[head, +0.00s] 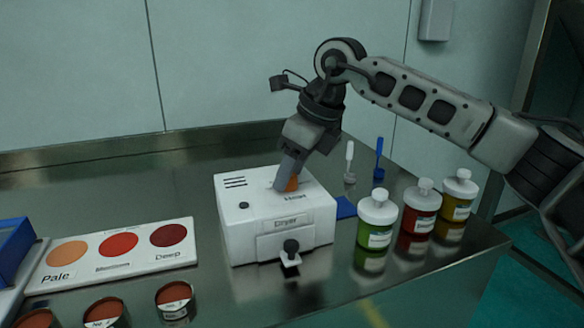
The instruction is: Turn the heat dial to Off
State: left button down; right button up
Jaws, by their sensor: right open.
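The white dryer box (234,220) stands on the metal table, with a "Dryer" label on its front and the word "Heat" on its top. Whether the fingers touch the dial, and where the dial points, cannot be seen. My left gripper is not in view.
Green (376,218), red (420,205) and yellow (458,196) bottles stand right of the dryer. A colour card (120,272) with Pale, Medium and Deep spots lies left, with several small tins (174,300) in front. White (349,160) and blue (379,160) tools stand behind.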

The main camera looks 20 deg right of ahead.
pick_arm(q)
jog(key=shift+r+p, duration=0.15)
jog(key=shift+p, duration=0.45)
pick_arm(e)
jog(key=v, duration=1.6)
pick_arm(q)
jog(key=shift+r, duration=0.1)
